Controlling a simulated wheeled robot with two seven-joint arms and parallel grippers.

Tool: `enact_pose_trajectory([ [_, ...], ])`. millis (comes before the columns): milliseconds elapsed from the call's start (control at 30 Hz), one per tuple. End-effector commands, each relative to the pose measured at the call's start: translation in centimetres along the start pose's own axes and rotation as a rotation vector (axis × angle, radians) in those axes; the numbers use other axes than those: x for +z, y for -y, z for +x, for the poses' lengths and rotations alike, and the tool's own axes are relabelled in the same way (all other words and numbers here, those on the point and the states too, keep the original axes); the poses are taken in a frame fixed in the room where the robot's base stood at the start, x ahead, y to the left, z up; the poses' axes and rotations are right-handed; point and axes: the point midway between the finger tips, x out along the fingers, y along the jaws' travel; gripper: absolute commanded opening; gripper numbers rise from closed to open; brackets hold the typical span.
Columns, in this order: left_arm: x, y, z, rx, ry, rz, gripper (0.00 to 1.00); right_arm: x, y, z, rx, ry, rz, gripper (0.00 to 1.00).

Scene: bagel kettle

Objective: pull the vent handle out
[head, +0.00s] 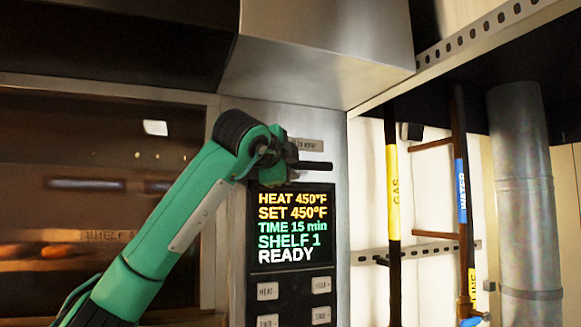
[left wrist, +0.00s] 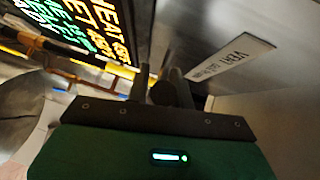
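The vent handle (head: 316,165) is a dark horizontal bar on the steel oven front, just under a small label plate (head: 308,145). My left gripper (head: 290,164) is at the left end of this bar, above the display. In the left wrist view, the two fingers of my left gripper (left wrist: 157,82) stand apart. The dark round end of the handle (left wrist: 166,95) shows between them, closer to the right finger. A narrow gap shows at the left finger, so the grip does not look closed. The label plate (left wrist: 232,62) shows beyond. My right gripper is not in view.
The lit display (head: 291,225) reads READY, with buttons (head: 268,291) below it. A steel hood (head: 318,50) overhangs above. The glass oven window (head: 60,215) is at left. Gas (head: 393,200) and water (head: 461,190) pipes and a thick duct (head: 525,190) stand at right.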

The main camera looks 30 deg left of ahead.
Motion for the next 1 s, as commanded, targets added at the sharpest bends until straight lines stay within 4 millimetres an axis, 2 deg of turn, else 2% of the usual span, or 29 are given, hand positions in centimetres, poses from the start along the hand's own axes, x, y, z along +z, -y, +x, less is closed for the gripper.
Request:
enact_pose_trajectory([
  [33, 0.0, -0.1, 0.0, 0.002, 0.0, 0.0, 0.1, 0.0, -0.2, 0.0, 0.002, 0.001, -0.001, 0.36],
  [100, 0.0, -0.1, 0.0, 0.003, 0.001, 0.001, 0.0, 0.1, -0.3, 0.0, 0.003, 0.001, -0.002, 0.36],
  [367, -0.4, -0.5, -0.3, 0.004, -0.001, 0.001, 0.0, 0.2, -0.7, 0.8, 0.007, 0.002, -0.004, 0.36],
  [700, -3.9, -1.8, -3.6, 0.006, -0.002, 0.003, 0.0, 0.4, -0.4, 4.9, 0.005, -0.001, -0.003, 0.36],
  [1000, -5.3, -1.8, -5.0, 0.009, 0.0, 0.004, 0.0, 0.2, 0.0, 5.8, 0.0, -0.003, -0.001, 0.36],
])
